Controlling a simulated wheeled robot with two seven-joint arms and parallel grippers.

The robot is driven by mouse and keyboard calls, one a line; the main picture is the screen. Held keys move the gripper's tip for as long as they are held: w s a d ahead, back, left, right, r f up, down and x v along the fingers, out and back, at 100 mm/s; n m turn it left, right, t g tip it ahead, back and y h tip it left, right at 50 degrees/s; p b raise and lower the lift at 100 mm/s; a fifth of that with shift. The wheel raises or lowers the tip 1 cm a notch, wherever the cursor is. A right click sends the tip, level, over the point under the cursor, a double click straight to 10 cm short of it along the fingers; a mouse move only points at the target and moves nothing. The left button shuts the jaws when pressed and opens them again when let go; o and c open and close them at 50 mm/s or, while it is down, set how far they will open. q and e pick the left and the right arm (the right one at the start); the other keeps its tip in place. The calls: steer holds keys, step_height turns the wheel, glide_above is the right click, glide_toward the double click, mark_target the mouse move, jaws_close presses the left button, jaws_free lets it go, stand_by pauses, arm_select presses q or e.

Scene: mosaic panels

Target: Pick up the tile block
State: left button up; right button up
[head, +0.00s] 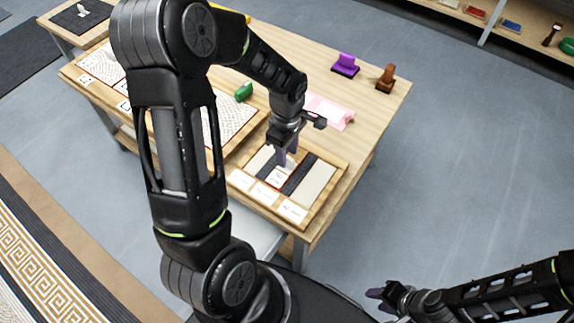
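A wooden tray (335,181) on the table holds dark and pale strips. A small pale block with faint markings (280,177) lies among them; it may be the tile block, but I cannot be sure.
White cards (264,194) line the tray's front. My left arm hides much of the patterned panels. Shelves stand at upper right.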

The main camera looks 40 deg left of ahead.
arm_select(q)
step_height(320, 180, down, 4)
steer(key=shift+r, duration=0.25)
steer(key=shift+c, duration=0.5)
jaws_close()
stand_by(0.4)
